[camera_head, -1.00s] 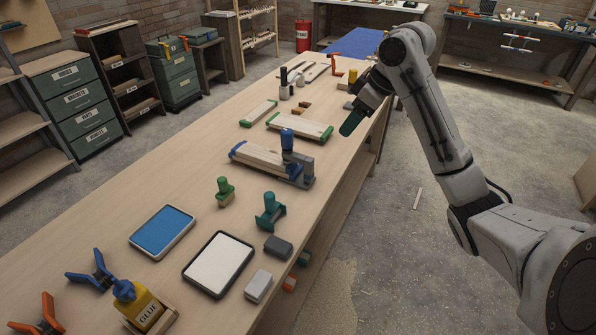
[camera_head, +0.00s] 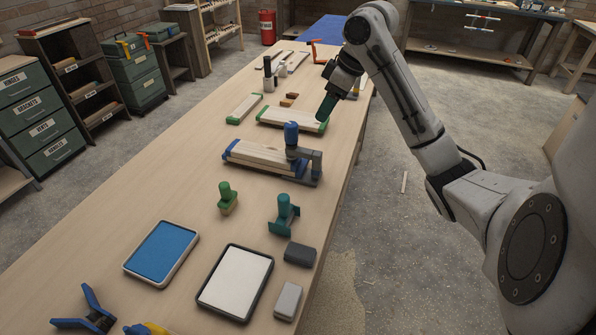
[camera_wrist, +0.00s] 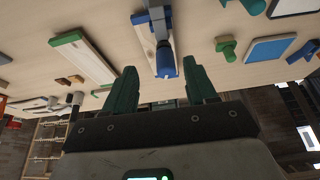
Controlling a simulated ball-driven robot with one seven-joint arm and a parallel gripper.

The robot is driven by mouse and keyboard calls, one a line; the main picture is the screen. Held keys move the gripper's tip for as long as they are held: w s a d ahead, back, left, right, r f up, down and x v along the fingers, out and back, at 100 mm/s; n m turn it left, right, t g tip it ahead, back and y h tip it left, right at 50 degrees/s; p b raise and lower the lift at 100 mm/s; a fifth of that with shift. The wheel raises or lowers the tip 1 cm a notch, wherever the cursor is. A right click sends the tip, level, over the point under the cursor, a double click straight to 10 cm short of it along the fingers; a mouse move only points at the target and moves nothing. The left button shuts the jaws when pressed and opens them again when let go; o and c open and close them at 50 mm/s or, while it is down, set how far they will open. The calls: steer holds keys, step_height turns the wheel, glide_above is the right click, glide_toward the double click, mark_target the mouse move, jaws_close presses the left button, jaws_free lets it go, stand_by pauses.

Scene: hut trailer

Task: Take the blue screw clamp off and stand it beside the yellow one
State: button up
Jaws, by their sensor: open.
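The blue screw clamp (camera_head: 291,134) has a blue handle and a grey frame. It is fixed at the right end of stacked boards with blue ends (camera_head: 262,155) on the bench. In the wrist view its blue handle (camera_wrist: 165,64) shows beyond the gap between my fingers. My gripper (camera_head: 326,107), with green fingers, is above and behind the clamp, to its right, apart from it. In the wrist view my gripper (camera_wrist: 162,84) is open and empty. A small yellow thing (camera_head: 363,79) shows behind my gripper, mostly hidden; I cannot tell whether it is the yellow clamp.
Green-ended boards (camera_head: 290,119) lie just behind the blue clamp. A green-handled piece (camera_head: 227,198), a teal clamp (camera_head: 284,213), a blue tray (camera_head: 162,252) and a white tray (camera_head: 235,281) are nearer. The bench's left side is largely clear.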

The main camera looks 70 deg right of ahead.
steer(key=b, duration=0.6)
glide_toward(307, 151)
steer(key=shift+d+f, duration=0.15)
steer(key=shift+f, duration=0.15)
steer(key=b+x, duration=0.1)
steer(key=x, duration=0.4)
steer(key=shift+w+f, duration=0.15)
steer(key=shift+f, duration=0.05)
steer(key=x, duration=0.5)
steer(key=shift+r, duration=0.1)
jaws_close()
steer(key=shift+r, duration=0.1)
stand_by(0.4)
